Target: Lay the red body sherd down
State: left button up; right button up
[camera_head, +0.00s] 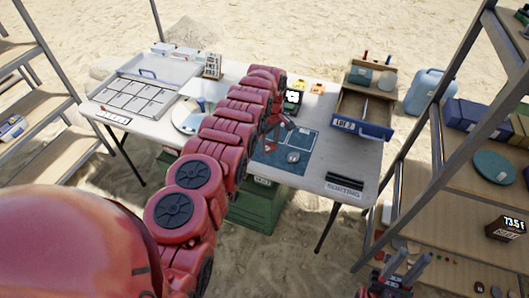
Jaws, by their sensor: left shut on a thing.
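My left arm reaches over the white table, and its gripper (277,130) is at the far end, over the dark blue mat (298,168). It is shut on the red body sherd, which is small and mostly hidden by the gripper and arm. I cannot tell whether the sherd touches the mat. My right gripper (406,266) is low at the bottom right, off the table, with its two fingers apart and nothing seen between them.
A compartment tray (130,97) is at the table's left. A wooden drawer box (362,108) with a blue front stands at the right. Shelves (415,150) flank the table, with a blue jug (424,92) at the right.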

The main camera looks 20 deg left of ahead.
aim_at(276, 146)
pick_arm(q)
jog(key=shift+w+d+r+m, duration=0.2)
jog(key=shift+r+m, duration=0.1)
jog(key=shift+r, duration=0.2)
jog(key=shift+w+d+r+m, duration=0.2)
jog(key=shift+r+m, duration=0.1)
jog(key=shift+r, duration=0.15)
jog(key=shift+d+r+m, duration=0.25)
jog(key=shift+r+m, duration=0.35)
jog(key=shift+r, duration=0.15)
jog(key=shift+s+r, duration=0.1)
jog(key=shift+r, duration=0.05)
jog(key=shift+w+d+r, duration=0.15)
jog(key=shift+w+d, duration=0.05)
jog(key=shift+w+r+m, duration=0.1)
jog(key=shift+m, duration=0.2)
jog(key=shift+d+r, duration=0.2)
jog(key=shift+r, duration=0.05)
jog(key=shift+r+m, duration=0.2)
jog(key=shift+m, duration=0.1)
jog(key=shift+r, duration=0.15)
jog(key=shift+r, duration=0.1)
